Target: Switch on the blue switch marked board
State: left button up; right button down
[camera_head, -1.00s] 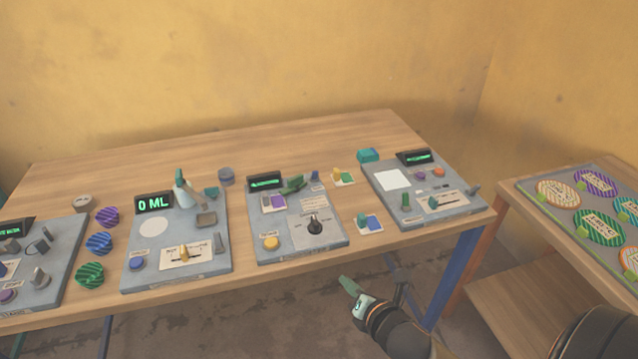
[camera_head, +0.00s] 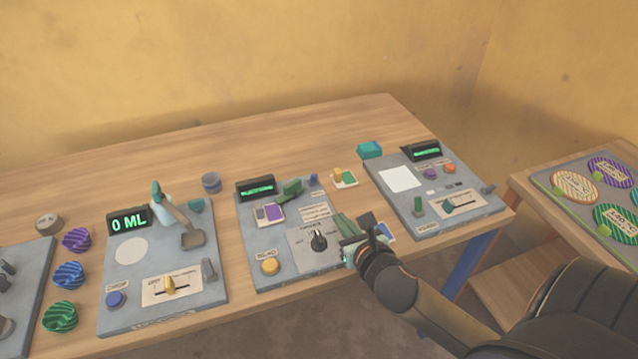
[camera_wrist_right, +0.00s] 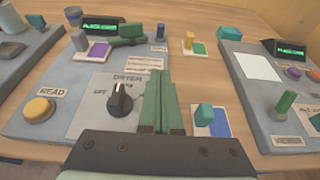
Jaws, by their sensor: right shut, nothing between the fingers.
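A small blue switch (camera_head: 313,179) stands at the top right corner of the middle grey panel (camera_head: 250,228). A small label sits below it, but its text is too small to read. The switch also shows in the right wrist view (camera_wrist_right: 161,31), beyond my fingers. My right gripper (camera_head: 342,222) is shut and empty, with its green fingers together over the right edge of the middle panel. In the right wrist view the fingertips (camera_wrist_right: 160,75) point toward the switch and are apart from it. My left gripper is not in view.
The middle panel also carries a black knob (camera_head: 319,240), a yellow button (camera_head: 270,266), a green lever (camera_head: 291,190) and a lit display (camera_head: 256,189). A card with teal and blue blocks (camera_wrist_right: 215,122) lies right of my fingers. Another panel (camera_head: 440,180) stands farther right.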

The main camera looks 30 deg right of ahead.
jog(key=shift+w, duration=0.1)
send_near(315, 180)
jog(key=f, duration=0.1)
jog(key=w+f, duration=0.1)
jog(key=f, duration=0.1)
jog(key=shift+w+d+f+b, duration=0.25)
jog(key=shift+w+f+b, duration=0.1)
jog(key=shift+f, duration=0.05)
pick_arm(q)
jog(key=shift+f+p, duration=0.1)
jog(key=shift+p, duration=0.2)
pick_arm(e)
jog(key=shift+w+d+r, duration=0.15)
jog(key=shift+w+r, duration=0.1)
jog(key=shift+w, duration=0.35)
jog(key=shift+w+d+r, duration=0.15)
jog(key=shift+w+r, duration=0.15)
jog(key=shift+w, duration=0.35)
jog(key=shift+w+d+r, duration=0.15)
jog(key=shift+w+r, duration=0.1)
jog(key=shift+w, duration=0.35)
